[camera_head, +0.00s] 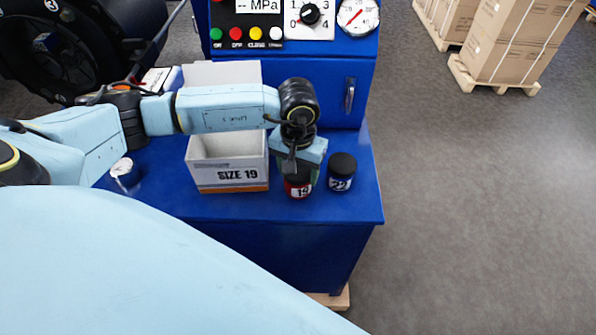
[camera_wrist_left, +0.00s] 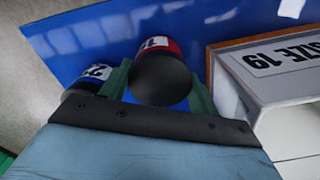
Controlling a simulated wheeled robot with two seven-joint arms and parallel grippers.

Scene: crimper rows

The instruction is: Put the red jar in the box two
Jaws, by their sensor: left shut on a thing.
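The red jar (camera_head: 298,189) has a black lid and a label reading 19. It is at the front of the blue bench top, right of the white box. My left gripper (camera_head: 301,173) reaches down over it from above and is shut on it. In the left wrist view the red jar (camera_wrist_left: 163,76) sits between the green fingers, lid towards the camera. The open box (camera_head: 228,177) marked SIZE 19 stands just left of the jar; nothing shows inside its visible part. No box marked two shows. My right gripper is not in view.
A blue jar (camera_head: 341,176) with a black lid and label 22 stands close right of the red jar. A control panel (camera_head: 292,25) rises behind. The bench's right edge is near the blue jar.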

